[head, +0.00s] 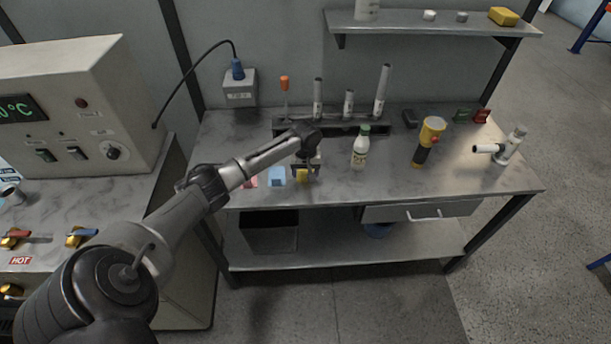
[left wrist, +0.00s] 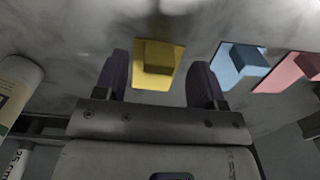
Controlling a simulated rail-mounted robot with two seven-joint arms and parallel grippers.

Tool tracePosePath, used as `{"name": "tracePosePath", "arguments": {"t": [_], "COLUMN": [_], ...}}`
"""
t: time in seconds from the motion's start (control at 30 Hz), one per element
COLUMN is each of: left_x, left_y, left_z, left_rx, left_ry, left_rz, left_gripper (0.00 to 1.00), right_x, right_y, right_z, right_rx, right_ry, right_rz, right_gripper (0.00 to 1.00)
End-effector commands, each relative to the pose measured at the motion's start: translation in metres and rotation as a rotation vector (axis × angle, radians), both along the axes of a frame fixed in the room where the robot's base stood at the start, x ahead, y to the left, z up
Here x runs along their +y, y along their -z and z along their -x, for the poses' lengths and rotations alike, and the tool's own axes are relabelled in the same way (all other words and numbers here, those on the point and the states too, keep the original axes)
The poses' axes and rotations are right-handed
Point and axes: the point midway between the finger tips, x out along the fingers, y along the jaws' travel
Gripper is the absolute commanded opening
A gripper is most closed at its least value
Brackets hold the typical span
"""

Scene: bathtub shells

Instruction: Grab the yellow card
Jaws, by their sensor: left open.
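The yellow card (head: 302,176) lies on the grey table near its front edge, with a raised yellow block on it. In the left wrist view the yellow card (left wrist: 156,66) shows between the two fingers. My left gripper (head: 307,168) is open, one finger on either side of the card; it also shows in the left wrist view (left wrist: 160,82). I cannot tell whether the fingers touch the card. My right gripper is not in view.
A blue card (head: 277,176) and a pink card (head: 250,181) lie to the left of the yellow one. A white bottle (head: 360,148) and a yellow flashlight (head: 428,142) stand to the right. A rack (head: 345,130) with tubes stands behind.

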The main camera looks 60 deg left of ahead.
Motion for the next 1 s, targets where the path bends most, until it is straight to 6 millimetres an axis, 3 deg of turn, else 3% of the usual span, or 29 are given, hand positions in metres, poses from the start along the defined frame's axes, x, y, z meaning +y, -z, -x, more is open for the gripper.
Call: {"name": "tracePosePath", "arguments": {"t": [0.13, 0.4, 0.9, 1.0], "left_x": [-0.001, 0.0, 0.0, 0.0], "left_y": [0.02, 0.023, 0.023, 0.023], "left_z": [0.0, 0.0, 0.0, 0.0], "left_rx": [0.001, -0.001, -0.001, -0.001], "left_ry": [0.001, 0.001, 0.001, 0.001], "left_rz": [0.0, -0.001, -0.001, -0.001], "left_gripper": [0.64, 0.64, 0.16, 0.11], "right_x": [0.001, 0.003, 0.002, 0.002], "right_y": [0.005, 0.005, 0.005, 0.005], "right_z": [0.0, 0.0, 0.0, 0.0], "right_rx": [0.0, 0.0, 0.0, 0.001], "right_ry": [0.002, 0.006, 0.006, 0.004], "right_rz": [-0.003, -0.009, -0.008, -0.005], "right_gripper": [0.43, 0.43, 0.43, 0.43]}}
